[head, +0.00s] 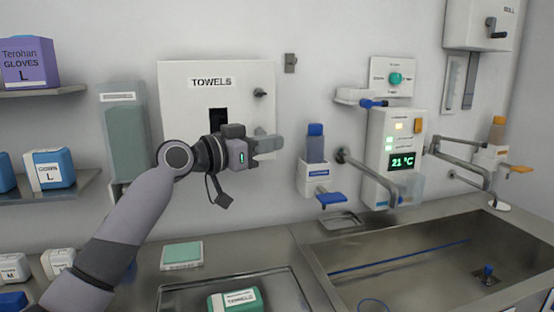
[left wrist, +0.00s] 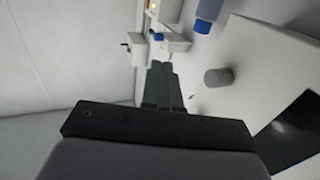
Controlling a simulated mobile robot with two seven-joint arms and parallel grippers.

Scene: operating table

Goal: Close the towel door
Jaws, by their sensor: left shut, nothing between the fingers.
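The white towel door (head: 180,100), labelled TOWELS, is on the wall left of centre, with a dark slot and a small knob (head: 260,93) near its right edge. Whether it stands slightly ajar I cannot tell. My left gripper (head: 270,143) is shut and empty in front of the door's lower right part, below the knob; its wrist hides some of the door. In the left wrist view my left gripper (left wrist: 163,82) points along the wall, with the door (left wrist: 258,85) to its right and the knob (left wrist: 218,77) close to the fingers but apart. My right gripper is not in view.
A soap dispenser (head: 316,175) with a blue lever is right of the gripper. A control panel (head: 396,135) reading 21 °C and a metal sink (head: 430,255) are further right. A grey-green dispenser (head: 124,135) hangs left. A green-topped pack (head: 182,255) lies on the counter below.

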